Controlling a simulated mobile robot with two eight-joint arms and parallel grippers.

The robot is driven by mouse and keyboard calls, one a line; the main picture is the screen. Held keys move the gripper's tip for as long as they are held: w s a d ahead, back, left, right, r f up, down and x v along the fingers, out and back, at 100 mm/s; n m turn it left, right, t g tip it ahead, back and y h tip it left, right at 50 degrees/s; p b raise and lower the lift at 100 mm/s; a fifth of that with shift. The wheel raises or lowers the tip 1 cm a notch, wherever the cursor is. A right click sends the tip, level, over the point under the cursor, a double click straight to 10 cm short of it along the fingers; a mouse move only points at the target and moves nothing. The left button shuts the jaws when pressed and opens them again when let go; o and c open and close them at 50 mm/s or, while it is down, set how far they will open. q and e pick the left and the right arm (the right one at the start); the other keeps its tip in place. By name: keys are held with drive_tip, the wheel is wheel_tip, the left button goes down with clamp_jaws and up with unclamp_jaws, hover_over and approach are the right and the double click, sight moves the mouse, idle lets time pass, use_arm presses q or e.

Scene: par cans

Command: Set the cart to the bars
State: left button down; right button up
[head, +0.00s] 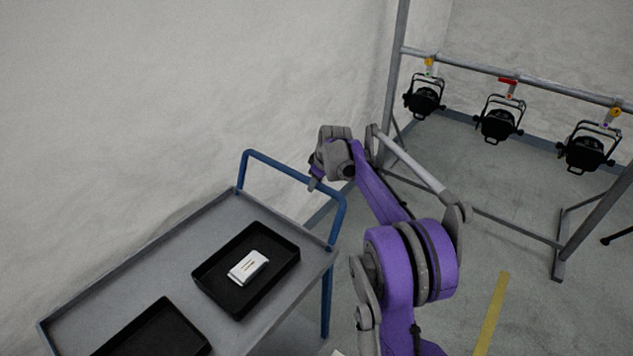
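The grey cart (200,235) stands at the lower left with its blue handle (290,170) at the far end. The bars are a grey pipe frame at the upper right, with a horizontal bar (480,68) carrying several black par cans, one of which is the near-left can (425,98). My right gripper (314,184) is at the cart's handle, over its top rail. Its fingers are small and partly hidden, so I cannot tell whether they are closed around the rail. My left gripper is out of view.
A black tray (283,277) on the cart holds a small white packet (248,267). A second black tray (160,335) is cut off below. A pale wall (180,90) runs along the cart's left. Open floor with a yellow line (490,315) lies right.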

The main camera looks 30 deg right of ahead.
clamp_jaws()
idle(1.1)
